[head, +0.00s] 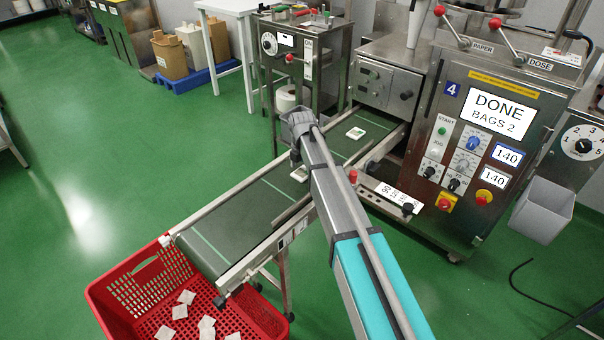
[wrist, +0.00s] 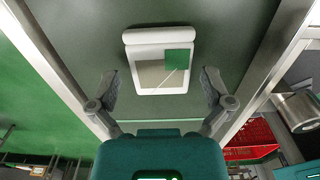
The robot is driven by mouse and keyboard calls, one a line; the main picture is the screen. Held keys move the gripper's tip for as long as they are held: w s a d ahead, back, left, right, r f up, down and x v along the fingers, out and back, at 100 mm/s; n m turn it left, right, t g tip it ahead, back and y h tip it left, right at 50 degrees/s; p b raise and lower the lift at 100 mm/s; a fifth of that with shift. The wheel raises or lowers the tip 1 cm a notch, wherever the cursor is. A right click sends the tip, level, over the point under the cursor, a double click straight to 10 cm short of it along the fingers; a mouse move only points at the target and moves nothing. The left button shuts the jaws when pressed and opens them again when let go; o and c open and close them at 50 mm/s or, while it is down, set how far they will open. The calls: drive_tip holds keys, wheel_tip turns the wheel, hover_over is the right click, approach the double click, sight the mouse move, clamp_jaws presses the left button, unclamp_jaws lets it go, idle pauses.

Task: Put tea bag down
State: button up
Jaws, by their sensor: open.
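A white tea bag (wrist: 160,38) with a green square on its tag lies flat on the dark conveyor belt (wrist: 230,30) in the wrist view. My gripper (wrist: 160,78) is open and empty, with one finger on each side of the bag and clear gaps between. In the head view, one white bag with a green mark (head: 355,133) lies on the far part of the belt (head: 240,215). A second white piece (head: 299,174) lies nearer, beside my arm. I cannot tell which of them is between my fingers. My fingers are not clear in the head view.
A red crate (head: 262,318) with several tea bags stands below the belt's near end. The packing machine (head: 440,150) stands right of the belt; its screen reads DONE, BAGS 2. Metal rails (head: 215,207) edge the belt.

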sight(302, 172)
drive_tip(key=c, duration=0.5)
drive_tip(key=shift+c, duration=0.2)
drive_tip(key=shift+r, duration=0.15)
wheel_tip(302, 172, up, 3)
drive_tip(key=p, duration=0.3)
drive_tip(key=s+d+r+p, duration=0.3)
drive_tip(key=s+r+p, duration=0.6)
drive_tip(key=s, duration=0.4)
drive_tip(key=shift+s+d+r+p, duration=0.25)
drive_tip(key=shift+s+r+p, duration=0.1)
drive_tip(key=shift+p, duration=0.15)
drive_tip(key=shift+w, duration=0.1)
